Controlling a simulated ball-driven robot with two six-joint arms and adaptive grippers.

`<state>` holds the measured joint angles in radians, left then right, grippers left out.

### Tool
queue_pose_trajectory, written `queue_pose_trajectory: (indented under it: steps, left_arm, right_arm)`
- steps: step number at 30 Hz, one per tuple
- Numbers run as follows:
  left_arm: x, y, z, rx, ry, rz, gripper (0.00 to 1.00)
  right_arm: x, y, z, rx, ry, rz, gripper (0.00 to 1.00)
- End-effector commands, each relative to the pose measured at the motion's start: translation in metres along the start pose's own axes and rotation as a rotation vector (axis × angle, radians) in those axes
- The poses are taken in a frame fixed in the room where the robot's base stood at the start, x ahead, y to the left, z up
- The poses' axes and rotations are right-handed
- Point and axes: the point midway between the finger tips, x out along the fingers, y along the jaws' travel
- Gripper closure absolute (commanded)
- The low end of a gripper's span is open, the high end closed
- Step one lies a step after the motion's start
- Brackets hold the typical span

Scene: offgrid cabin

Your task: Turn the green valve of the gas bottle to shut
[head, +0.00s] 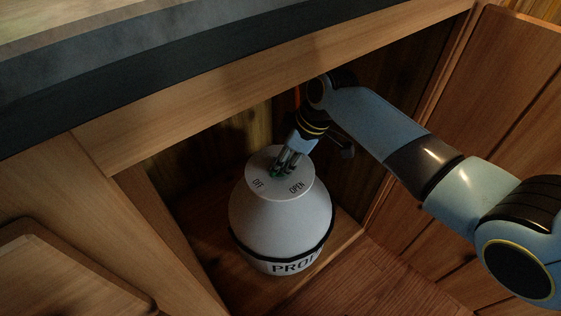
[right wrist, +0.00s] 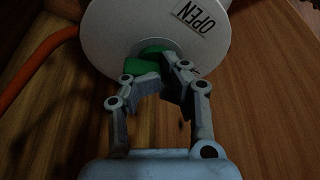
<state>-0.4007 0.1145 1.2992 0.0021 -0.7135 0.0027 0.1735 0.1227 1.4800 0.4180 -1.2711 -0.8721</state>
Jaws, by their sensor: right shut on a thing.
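The white gas bottle (head: 281,215) stands upright inside the open cabinet, with OFF and OPEN labels on its top disc and a dark band near its base. The green valve (head: 275,174) sits at the middle of the disc, mostly hidden by the fingers in the head view. My right gripper (head: 284,166) reaches down from above and is shut on the valve. In the right wrist view, the green valve (right wrist: 148,60) shows between and beyond the fingertips (right wrist: 160,72), below the OPEN label. Which way the valve points is hard to tell. My left gripper is not in view.
A wooden cabinet frame (head: 180,110) and dark countertop (head: 130,95) lie above and left of the bottle. An open wooden door (head: 500,90) stands at the right. An orange hose (right wrist: 40,55) runs beside the bottle.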

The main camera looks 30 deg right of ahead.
Motion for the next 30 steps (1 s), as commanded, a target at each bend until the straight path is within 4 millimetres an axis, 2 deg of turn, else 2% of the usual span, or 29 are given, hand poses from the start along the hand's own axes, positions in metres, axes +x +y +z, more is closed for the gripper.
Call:
queue_pose_trajectory:
  steps: [1,7,22,30]
  left_arm:
    - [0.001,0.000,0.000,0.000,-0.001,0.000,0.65]
    - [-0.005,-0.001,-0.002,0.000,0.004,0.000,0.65]
    - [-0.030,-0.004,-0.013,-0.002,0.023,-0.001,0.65]
    - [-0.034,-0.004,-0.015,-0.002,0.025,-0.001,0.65]
  right_arm:
    - [-0.001,0.004,-0.008,-0.002,0.020,0.013,1.00]
    - [-0.003,0.003,-0.009,0.024,0.021,0.023,1.00]
    - [-0.003,0.001,-0.012,0.225,0.024,0.102,1.00]
    - [-0.001,0.001,-0.011,0.276,0.024,0.124,1.00]
